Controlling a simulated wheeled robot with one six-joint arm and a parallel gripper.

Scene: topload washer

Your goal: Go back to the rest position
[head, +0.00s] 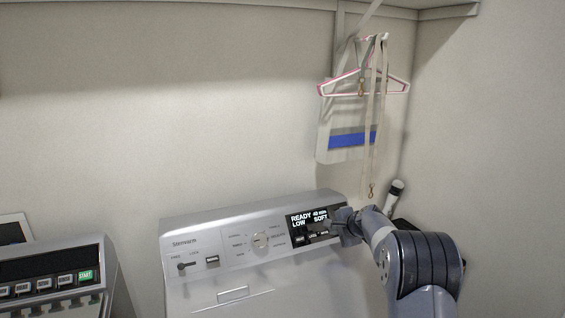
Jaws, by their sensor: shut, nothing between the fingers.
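My gripper (346,226) is shut and empty, at the right end of the washer's control panel, in front of the right edge of the display. I cannot tell whether it touches the panel. My arm comes up from the lower right. The silver topload washer (200,292) stands in the middle. Its panel has a round dial (262,241), a slider at the left and a lit display (308,219) reading READY, LOW and SOFT. My gripper hides the right end of the panel.
Another machine (50,268) with a row of buttons stands at the lower left. Pink-and-white hangers (340,84), straps and a white-and-blue bag (345,141) hang on the back wall near the right corner.

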